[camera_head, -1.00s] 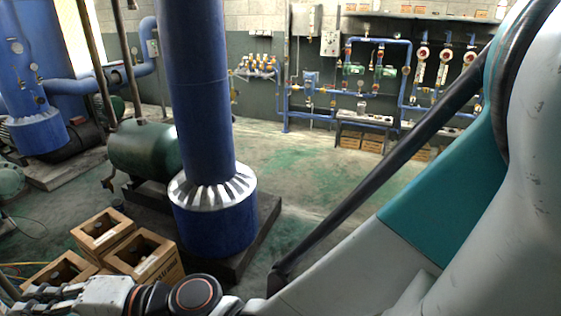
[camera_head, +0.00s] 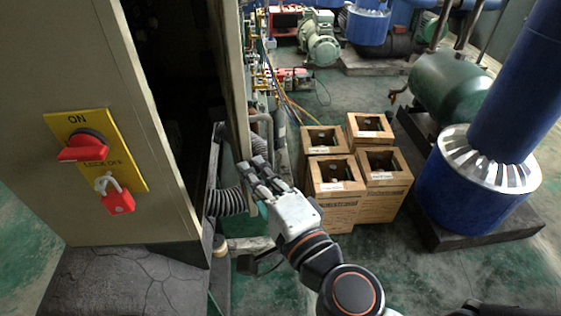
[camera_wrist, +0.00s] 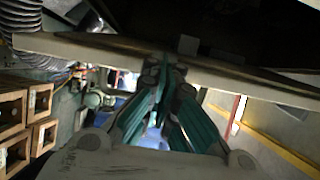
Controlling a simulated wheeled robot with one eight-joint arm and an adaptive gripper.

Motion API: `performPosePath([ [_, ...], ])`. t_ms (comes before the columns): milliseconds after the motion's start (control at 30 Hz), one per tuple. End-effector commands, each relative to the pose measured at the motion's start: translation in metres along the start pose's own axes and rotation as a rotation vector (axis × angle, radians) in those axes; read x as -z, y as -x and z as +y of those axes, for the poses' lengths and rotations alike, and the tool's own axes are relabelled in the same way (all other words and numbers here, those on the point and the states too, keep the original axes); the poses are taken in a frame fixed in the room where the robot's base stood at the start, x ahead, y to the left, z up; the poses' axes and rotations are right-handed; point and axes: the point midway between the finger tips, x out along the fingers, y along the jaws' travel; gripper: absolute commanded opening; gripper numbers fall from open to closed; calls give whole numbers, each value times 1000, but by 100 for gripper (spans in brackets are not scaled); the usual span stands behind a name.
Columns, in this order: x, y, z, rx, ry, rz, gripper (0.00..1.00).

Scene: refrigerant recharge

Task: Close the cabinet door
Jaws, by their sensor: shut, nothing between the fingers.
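The beige cabinet (camera_head: 95,200) stands at the left in the head view, with its dark interior showing. Its door (camera_head: 232,85) stands open and is seen nearly edge-on, to the right of the opening. My gripper (camera_head: 257,172) is shut and empty, just right of the door's lower part. In the wrist view the door (camera_wrist: 80,45) crosses the picture as a pale strip. My fingertips (camera_wrist: 167,68) are right at it and overlap it; I cannot tell whether they touch. The cabinet front carries a red switch handle (camera_head: 85,150) on a yellow plate and a red padlock (camera_head: 117,198).
Several wooden crates (camera_head: 335,178) stand right of my gripper. A ribbed grey hose (camera_head: 228,202) lies beneath the door area. A blue column (camera_head: 475,195) on a dark plinth stands farther right. Green floor is open in front of the crates.

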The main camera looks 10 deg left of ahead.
Motion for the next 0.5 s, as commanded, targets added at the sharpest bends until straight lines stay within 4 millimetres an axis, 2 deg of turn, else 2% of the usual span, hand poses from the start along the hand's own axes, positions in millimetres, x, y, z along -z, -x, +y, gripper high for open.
performPosePath([
  [33, -8, -3, 0, 0, 0, -4, 0],
  [200, -22, -7, -1, 0, 0, -3, 0],
  [500, -33, -11, -1, 0, 1, -1, 0],
])
